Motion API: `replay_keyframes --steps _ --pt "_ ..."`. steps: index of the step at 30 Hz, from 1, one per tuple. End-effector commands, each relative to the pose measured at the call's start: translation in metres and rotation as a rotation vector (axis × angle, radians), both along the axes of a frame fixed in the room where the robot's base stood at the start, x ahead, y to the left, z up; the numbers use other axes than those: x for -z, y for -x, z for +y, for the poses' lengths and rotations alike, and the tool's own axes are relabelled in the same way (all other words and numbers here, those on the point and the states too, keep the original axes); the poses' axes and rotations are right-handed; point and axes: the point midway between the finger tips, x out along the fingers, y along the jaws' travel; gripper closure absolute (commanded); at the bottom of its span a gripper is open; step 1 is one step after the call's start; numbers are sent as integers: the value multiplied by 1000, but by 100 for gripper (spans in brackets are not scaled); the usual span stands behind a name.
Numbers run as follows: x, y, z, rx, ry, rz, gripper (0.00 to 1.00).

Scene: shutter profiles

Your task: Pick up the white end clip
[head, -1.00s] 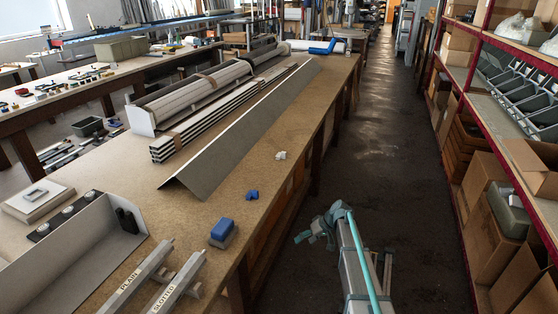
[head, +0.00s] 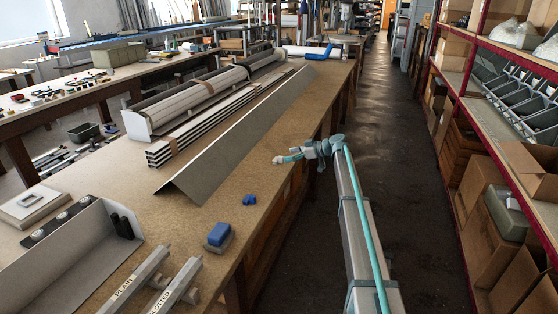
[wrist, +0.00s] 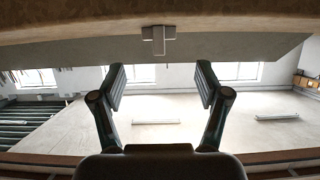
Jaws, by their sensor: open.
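The white end clip (wrist: 158,40) shows in the wrist view as a small pale cross-like piece, ahead of my gripper and roughly centred between its fingers. In the head view a small whitish bit of it (head: 277,160) shows at the tip of my gripper (head: 290,157), which hides the rest. My gripper also shows in the wrist view (wrist: 160,78), its two dark fingers spread wide with nothing between them. It is over the bench's right edge, apart from the clip as far as the wrist view shows.
A long grey angled profile (head: 238,130) lies behind the clip on the bench (head: 225,220). A small blue clip (head: 249,199) and a blue block (head: 218,235) lie nearer. PLAIN and slotted bars are at the front. Shelving (head: 470,140) stands right, across the aisle.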

Motion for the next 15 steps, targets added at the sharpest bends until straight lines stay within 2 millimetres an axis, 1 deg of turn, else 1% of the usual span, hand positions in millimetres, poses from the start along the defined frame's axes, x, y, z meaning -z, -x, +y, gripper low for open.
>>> replay_keyframes --steps 1,8,15 --pt "1 -2 5 -1 0 0 25" --pt "5 -8 17 0 1 1 25" --pt "16 -20 45 0 0 2 25"
